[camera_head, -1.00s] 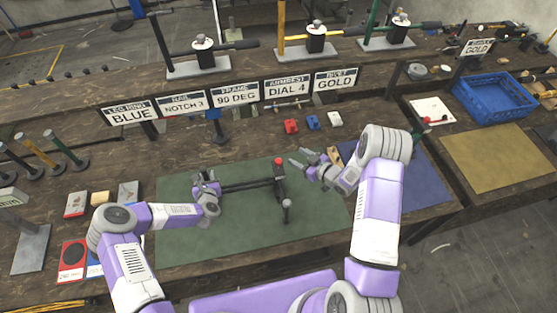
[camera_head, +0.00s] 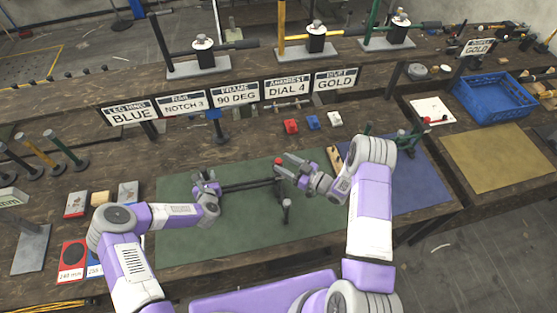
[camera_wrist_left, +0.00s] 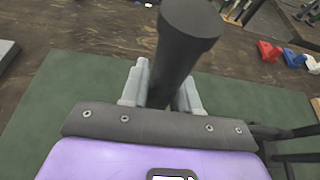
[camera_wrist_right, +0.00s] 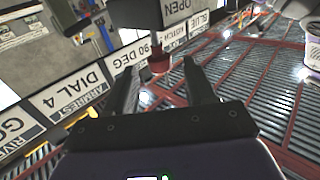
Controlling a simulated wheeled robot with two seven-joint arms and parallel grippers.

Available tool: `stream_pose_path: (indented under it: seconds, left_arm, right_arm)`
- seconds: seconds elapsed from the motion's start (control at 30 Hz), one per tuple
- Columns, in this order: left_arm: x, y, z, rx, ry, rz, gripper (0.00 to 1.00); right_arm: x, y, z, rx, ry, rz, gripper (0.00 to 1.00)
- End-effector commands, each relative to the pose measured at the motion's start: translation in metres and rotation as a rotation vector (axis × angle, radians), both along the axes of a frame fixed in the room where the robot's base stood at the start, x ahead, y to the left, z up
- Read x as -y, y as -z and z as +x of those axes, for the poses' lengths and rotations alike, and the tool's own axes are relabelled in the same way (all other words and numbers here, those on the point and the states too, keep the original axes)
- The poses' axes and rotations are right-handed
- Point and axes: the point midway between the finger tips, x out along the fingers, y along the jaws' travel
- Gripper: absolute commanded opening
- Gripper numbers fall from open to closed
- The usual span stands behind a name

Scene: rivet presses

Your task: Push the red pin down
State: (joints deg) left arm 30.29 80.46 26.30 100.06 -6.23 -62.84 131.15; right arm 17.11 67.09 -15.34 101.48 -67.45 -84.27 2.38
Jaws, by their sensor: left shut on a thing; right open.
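The red pin (camera_head: 278,161) sits at the top of a dark upright part of the black frame (camera_head: 248,184) on the green mat (camera_head: 180,238). In the right wrist view the red pin (camera_wrist_right: 160,62) shows beside a dark block marked OPEN (camera_wrist_right: 176,8), just beyond and between the fingertips. My right gripper (camera_head: 285,166) is open and close beside the pin; I cannot tell whether it touches. My left gripper (camera_head: 207,184) is shut on the left end of the frame, a thick black cylinder (camera_wrist_left: 182,55) in the left wrist view.
Red (camera_head: 291,126), blue (camera_head: 312,122) and white (camera_head: 335,119) small blocks lie behind the mat. A row of labelled signs (camera_head: 236,95) stands further back. A blue mat (camera_head: 415,185) and a blue crate (camera_head: 494,98) are at the right. The front of the green mat is clear.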

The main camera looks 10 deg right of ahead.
Motion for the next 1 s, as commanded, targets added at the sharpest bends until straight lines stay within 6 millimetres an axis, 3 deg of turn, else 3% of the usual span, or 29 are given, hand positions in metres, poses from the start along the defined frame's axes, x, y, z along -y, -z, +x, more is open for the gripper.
stream_pose_path:
  seconds: [0.2, 0.57, 0.93, 1.0]
  left_arm:
    - [0.0, -0.001, 0.001, 0.003, 0.0, -0.003, 0.0]
    - [0.0, -0.001, 0.001, 0.003, -0.001, -0.003, 0.0]
    - [0.0, -0.001, 0.001, 0.003, -0.001, -0.003, 0.0]
    - [0.0, -0.001, 0.001, 0.003, -0.001, -0.003, 0.0]
  right_arm:
    - [-0.019, 0.0, 0.019, 0.001, -0.001, -0.001, 0.55]
    - [-0.023, 0.0, 0.023, 0.0, 0.001, 0.0, 0.55]
    - [-0.022, 0.0, 0.023, 0.0, 0.002, -0.001, 0.01]
    - [-0.022, 0.0, 0.023, 0.0, 0.002, -0.001, 0.0]
